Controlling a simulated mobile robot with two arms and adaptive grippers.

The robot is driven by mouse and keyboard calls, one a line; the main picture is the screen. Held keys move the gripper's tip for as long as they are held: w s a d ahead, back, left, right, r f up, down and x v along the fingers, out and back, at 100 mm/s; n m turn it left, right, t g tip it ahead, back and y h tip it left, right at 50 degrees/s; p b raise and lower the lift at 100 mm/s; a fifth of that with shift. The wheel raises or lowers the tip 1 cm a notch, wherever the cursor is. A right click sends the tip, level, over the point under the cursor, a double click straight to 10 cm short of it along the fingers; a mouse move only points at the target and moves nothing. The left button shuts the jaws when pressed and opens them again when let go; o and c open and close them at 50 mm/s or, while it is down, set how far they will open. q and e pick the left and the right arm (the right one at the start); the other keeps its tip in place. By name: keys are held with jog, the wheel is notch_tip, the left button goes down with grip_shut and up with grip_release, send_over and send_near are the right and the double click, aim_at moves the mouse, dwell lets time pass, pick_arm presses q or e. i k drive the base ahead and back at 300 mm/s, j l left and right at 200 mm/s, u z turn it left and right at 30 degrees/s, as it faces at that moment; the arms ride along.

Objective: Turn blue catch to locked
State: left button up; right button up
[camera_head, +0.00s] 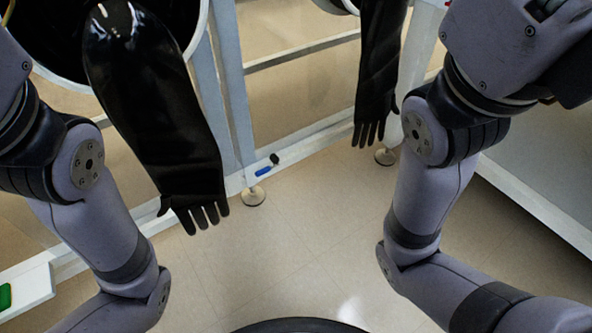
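A small blue catch (264,171) sits on the white lower rail of the glovebox frame, near the foot of an upright post. A dark knob or pivot (274,158) is at its upper right end. The blue part slants down to the left; whether it is locked is too small to tell. Both my arms reach down on either side of the view, and both grippers are out of the picture. Neither arm touches the catch.
Two black gloves hang from the glovebox ports, a large one (160,110) left of the catch and another (378,70) to the right. A round levelling foot (253,196) stands just below the catch. A green item (5,297) shows at lower left. The tiled floor (290,250) is clear.

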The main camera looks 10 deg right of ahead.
aim_at(268, 169)
jog(key=i+l+u, duration=0.1)
jog(key=l, duration=0.35)
jog(key=i+l+u, duration=0.15)
jog(key=l, duration=0.35)
jog(key=l+u, duration=0.1)
jog(key=l, duration=0.35)
